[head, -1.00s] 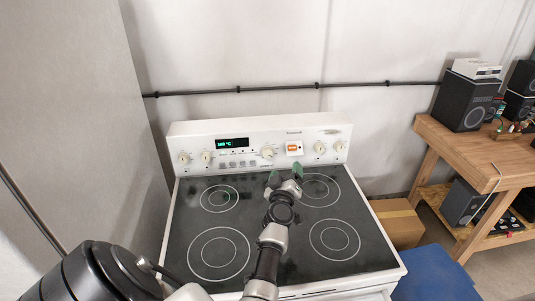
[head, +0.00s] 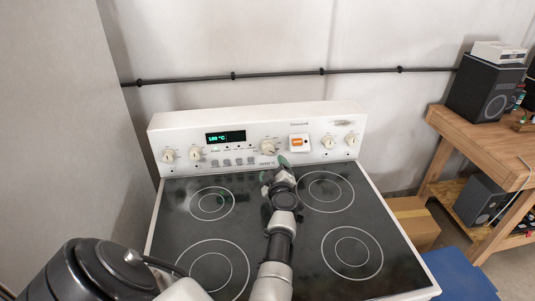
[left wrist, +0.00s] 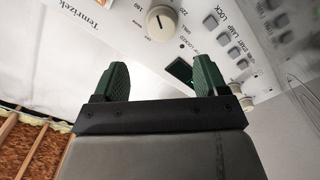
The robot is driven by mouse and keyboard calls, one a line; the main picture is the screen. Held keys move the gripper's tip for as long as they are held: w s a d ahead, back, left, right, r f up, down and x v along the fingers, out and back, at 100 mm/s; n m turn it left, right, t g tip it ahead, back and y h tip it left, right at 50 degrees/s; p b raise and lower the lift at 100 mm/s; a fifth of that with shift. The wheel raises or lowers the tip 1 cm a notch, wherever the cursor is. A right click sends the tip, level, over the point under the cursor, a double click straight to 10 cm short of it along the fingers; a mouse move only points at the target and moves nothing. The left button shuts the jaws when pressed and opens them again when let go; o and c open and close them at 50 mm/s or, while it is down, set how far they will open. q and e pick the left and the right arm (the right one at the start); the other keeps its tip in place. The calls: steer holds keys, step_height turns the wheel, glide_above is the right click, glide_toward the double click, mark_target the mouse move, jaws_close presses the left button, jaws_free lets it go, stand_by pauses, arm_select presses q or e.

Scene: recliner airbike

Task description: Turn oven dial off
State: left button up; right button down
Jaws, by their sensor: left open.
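The white oven dial (head: 268,147) is on the stove's upright back panel, right of the green-lit display (head: 226,137). In the left wrist view the round cream dial (left wrist: 162,22) has a dark pointer line and printed temperature numbers around it. My left gripper (head: 274,167) is just below and in front of the dial, apart from it. Its two green fingers (left wrist: 162,76) are spread with nothing between them, and the dial shows beyond their tips. My right gripper is not seen.
Other knobs (head: 195,154) sit at both ends of the panel, with small buttons (head: 226,161) under the display and an orange switch (head: 298,142) right of the dial. The black cooktop (head: 311,222) is clear. A wooden bench (head: 482,146) stands at right.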

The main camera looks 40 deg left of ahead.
mark_target(269, 151)
arm_select(q)
steer(key=b+x, duration=0.2)
steer(key=x, duration=0.1)
steer(key=b+x, duration=0.2)
steer(key=x, duration=0.1)
steer(key=f+b+x, duration=0.1)
steer(key=b+x, duration=0.1)
steer(key=x, duration=0.2)
steer(key=shift+w+a+r+b, duration=0.1)
steer(key=shift+w+a+b, duration=0.1)
steer(key=shift+a+b, duration=0.15)
steer(key=shift+w+r, duration=0.1)
steer(key=shift+r, duration=0.1)
steer(key=shift+a, duration=0.1)
steer(key=shift+c, duration=0.3)
steer(key=c, duration=0.9)
steer(key=shift+o, duration=0.2)
